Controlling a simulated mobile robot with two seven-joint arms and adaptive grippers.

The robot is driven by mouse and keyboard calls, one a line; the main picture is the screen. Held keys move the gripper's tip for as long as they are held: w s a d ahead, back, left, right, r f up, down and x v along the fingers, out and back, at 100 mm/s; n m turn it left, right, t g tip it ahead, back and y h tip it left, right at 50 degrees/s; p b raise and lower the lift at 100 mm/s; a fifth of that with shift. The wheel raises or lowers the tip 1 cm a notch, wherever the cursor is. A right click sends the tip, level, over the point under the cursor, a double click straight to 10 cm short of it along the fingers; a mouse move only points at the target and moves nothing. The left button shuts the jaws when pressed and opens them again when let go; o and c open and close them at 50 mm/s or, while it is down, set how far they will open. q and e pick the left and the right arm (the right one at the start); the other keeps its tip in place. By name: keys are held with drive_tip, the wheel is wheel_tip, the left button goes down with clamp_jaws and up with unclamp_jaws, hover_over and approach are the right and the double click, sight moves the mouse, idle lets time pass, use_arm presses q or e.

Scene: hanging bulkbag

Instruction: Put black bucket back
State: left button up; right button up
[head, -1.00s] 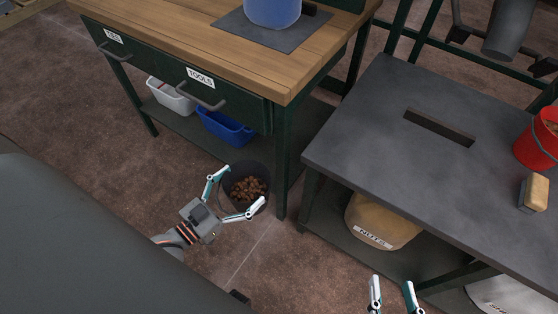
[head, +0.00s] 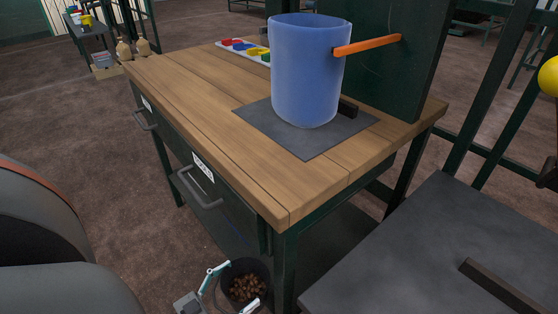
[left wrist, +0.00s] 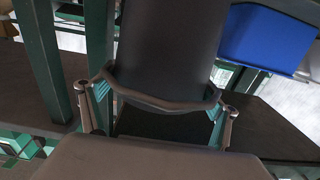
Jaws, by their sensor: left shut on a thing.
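The black bucket (head: 246,266) is at the bottom edge of the head view, beside the front corner leg of the wooden workbench. It holds brown nut-like pieces (head: 247,288). My left gripper (head: 242,283) has its fingers on either side of the bucket and is shut on it. In the left wrist view the dark bucket wall (left wrist: 170,45) fills the space between the fingers (left wrist: 158,112). The bucket's underside is out of the head view, so I cannot tell whether it touches the floor. My right gripper is out of view.
The wooden workbench (head: 190,105) carries a large blue container (head: 307,75) on a dark mat (head: 300,140). An orange bar (head: 367,45) adjoins the container. A grey table (head: 430,250) stands to the right. A blue bin (left wrist: 265,38) shows in the left wrist view.

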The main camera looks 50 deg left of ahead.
use_arm(q)
drive_tip(key=w+d+f+b, duration=0.1)
drive_tip(key=w+f+b, duration=0.2)
drive_tip(key=w, duration=0.9)
drive_tip(key=shift+w+f+b, duration=0.35)
drive_tip(key=shift+w+b, duration=0.05)
drive_tip(key=shift+b, duration=0.15)
drive_tip(key=o, duration=1.8)
drive_tip(key=shift+f, duration=0.1)
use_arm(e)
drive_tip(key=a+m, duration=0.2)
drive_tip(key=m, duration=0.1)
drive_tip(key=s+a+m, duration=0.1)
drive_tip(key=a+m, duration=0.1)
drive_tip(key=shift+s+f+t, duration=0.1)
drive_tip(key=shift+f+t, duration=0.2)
